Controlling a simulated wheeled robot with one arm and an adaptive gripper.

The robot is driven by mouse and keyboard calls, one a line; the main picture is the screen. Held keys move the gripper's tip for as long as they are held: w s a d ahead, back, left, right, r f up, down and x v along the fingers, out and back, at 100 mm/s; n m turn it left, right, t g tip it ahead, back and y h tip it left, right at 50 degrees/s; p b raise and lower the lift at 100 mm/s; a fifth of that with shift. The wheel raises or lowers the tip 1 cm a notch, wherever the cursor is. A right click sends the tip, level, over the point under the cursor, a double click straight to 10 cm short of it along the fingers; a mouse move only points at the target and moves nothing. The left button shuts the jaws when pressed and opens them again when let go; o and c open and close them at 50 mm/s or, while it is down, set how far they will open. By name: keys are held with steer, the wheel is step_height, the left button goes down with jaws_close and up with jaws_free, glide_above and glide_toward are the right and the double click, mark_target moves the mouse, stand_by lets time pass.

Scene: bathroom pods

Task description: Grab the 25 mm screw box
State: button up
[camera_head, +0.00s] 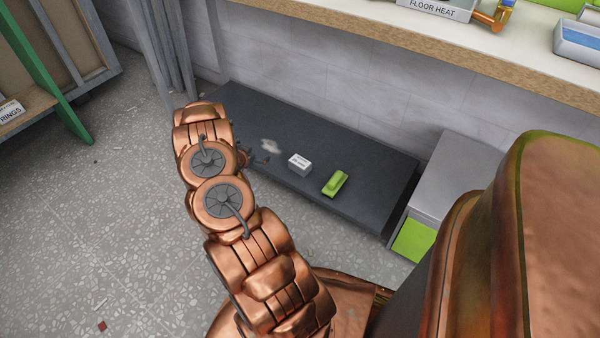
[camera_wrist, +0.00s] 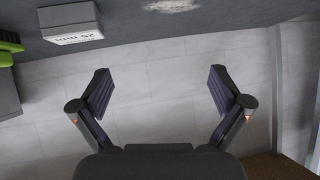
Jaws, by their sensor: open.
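The box lies outside the fingers, beyond the left one. In the head view my gripper (camera_head: 258,160) is mostly hidden behind my arm, over the platform to the left of the box.
A green object (camera_head: 335,183) lies on the platform just right of the box. A pale patch (camera_head: 270,146) lies to its left. A grey cabinet (camera_head: 455,170) stands at the platform's right end. A wood-edged counter (camera_head: 400,45) overhangs along the tiled wall behind.

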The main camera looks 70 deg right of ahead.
mark_target(299, 162)
steer(key=s+d+f+g+b, duration=0.1)
steer(key=s+f, duration=0.1)
steer(key=s, duration=0.2)
steer(key=s+d+f+m+g+h+b, duration=0.1)
steer(key=s+d+f, duration=0.1)
steer(key=s, duration=0.3)
steer(key=s+d+f+g+b, duration=0.1)
steer(key=s+f+g, duration=0.1)
steer(key=s+f, duration=0.1)
steer(key=shift+s+d+f+m+h, duration=0.2)
steer(key=shift+s+d+m+h, duration=0.2)
steer(key=shift+s, duration=0.25)
steer(key=shift+b+x, duration=1.6)
steer(key=shift+x, duration=2)
steer(key=shift+w+r, duration=0.1)
steer(key=shift+r, duration=0.05)
steer(key=c, duration=1)
